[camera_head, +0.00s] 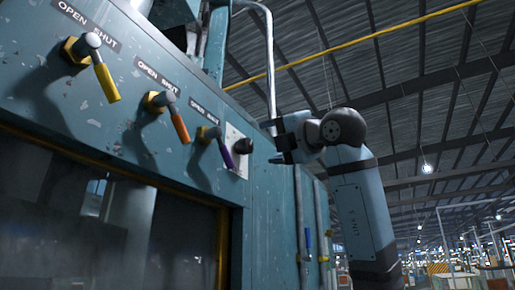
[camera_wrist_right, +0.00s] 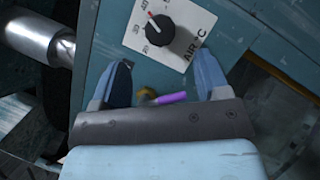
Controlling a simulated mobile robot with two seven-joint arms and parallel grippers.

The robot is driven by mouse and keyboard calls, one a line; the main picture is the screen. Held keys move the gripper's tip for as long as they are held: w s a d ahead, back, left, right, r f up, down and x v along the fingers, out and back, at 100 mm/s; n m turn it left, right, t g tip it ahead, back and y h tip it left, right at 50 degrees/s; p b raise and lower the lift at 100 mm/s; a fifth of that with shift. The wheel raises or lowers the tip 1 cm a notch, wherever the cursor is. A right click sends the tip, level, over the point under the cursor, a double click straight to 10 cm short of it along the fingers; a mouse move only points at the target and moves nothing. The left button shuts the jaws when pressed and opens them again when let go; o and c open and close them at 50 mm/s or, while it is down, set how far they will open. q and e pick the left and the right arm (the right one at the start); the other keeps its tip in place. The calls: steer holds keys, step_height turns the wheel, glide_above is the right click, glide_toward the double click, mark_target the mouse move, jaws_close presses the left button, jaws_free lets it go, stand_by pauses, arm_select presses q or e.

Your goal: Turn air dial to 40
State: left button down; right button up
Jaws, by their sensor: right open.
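The air dial is a black round knob on a white plate marked AIR °C; the knob (camera_wrist_right: 160,30) and plate (camera_wrist_right: 188,16) show at the top of the right wrist view. A red mark on the knob's edge points to the upper left there; the small numbers around it are hard to read. In the head view the knob (camera_head: 243,146) sticks out from its plate (camera_head: 234,136) at the panel's right end. My right gripper (camera_head: 273,143) is open and empty, just right of the knob and apart from it. In the right wrist view its two fingers (camera_wrist_right: 163,72) are spread below the dial. My left gripper is out of view.
Left of the dial, levers with purple (camera_head: 225,153), orange (camera_head: 180,127) and yellow (camera_head: 106,82) handles stick out under OPEN/SHUT labels. The purple one is closest to the dial. A metal cylinder (camera_wrist_right: 32,33) shows in the wrist view. Vertical pipes stand below my right arm.

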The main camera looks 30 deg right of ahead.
arm_select(q)
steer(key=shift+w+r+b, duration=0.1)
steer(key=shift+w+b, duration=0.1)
steer(key=shift+b, duration=0.2)
arm_select(e)
steer(key=v, duration=0.6)
steer(key=shift+s, duration=0.3)
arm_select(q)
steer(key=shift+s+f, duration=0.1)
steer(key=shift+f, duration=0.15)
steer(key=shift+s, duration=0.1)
arm_select(e)
steer(key=shift+f, duration=0.1)
